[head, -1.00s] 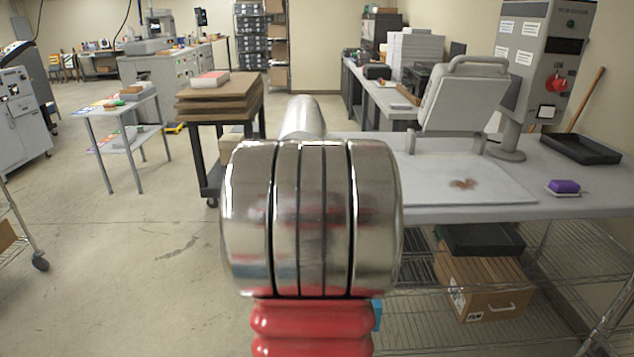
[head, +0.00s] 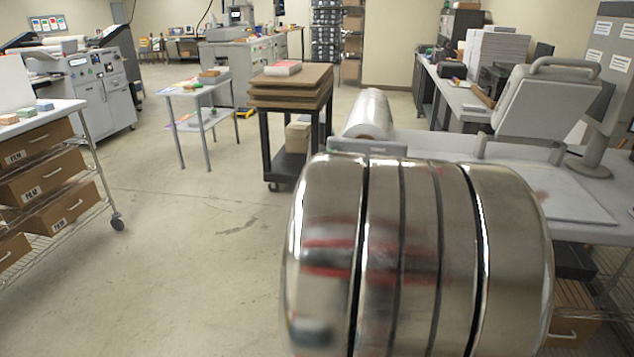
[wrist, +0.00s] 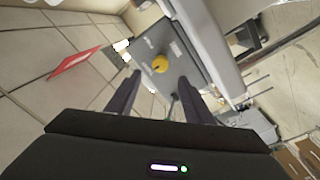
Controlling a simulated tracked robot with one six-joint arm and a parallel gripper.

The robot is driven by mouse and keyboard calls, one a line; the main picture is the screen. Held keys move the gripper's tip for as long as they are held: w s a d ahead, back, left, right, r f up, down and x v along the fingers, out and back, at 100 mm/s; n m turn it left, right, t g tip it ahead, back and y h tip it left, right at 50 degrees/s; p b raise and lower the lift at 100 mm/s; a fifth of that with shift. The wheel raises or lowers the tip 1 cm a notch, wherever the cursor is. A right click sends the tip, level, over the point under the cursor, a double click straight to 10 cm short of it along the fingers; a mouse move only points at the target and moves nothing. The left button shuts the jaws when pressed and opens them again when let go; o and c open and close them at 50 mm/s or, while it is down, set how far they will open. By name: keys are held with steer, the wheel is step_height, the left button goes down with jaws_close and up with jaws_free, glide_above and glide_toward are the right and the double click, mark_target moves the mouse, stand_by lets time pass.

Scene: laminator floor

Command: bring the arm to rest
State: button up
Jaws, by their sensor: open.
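My arm's large polished metal joint fills the lower right middle of the head view and hides part of the bench behind it. My gripper (wrist: 157,92) shows in the wrist view, its two dark fingers spread apart with nothing between them. Beyond the fingers is a grey panel with a round yellow part (wrist: 160,64). The gripper itself does not show in the head view.
The workbench (head: 420,142) with a grey lidded machine (head: 545,100) stands at right, close to my arm. A cart of boards (head: 290,88) is ahead. A wire shelf with boxes (head: 40,182) stands at left. The floor (head: 200,260) between is clear.

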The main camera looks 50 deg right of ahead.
steer(key=shift+w, duration=0.1)
steer(key=w+a+f+n+t+y, duration=0.1)
steer(key=w+a+t+y, duration=0.1)
steer(key=w+a+y, duration=0.65)
steer(key=w+a+f+n+y, duration=0.1)
steer(key=w+a+y, duration=0.15)
steer(key=a, duration=0.85)
steer(key=w+a+f+y, duration=0.1)
steer(key=w+a, duration=0.2)
steer(key=a, duration=0.7)
steer(key=s+a+g+y, duration=0.2)
steer(key=s+a, duration=0.4)
steer(key=a, duration=0.3)
steer(key=s+a+f+n+g+y, duration=0.1)
steer(key=s+a+g+y, duration=0.1)
steer(key=s+a, duration=0.4)
steer(key=a, duration=0.3)
steer(key=shift+a+f+g+y, duration=0.15)
steer(key=shift+a+g+y, duration=0.15)
steer(key=shift+a+g, duration=0.1)
steer(key=shift+s, duration=0.1)
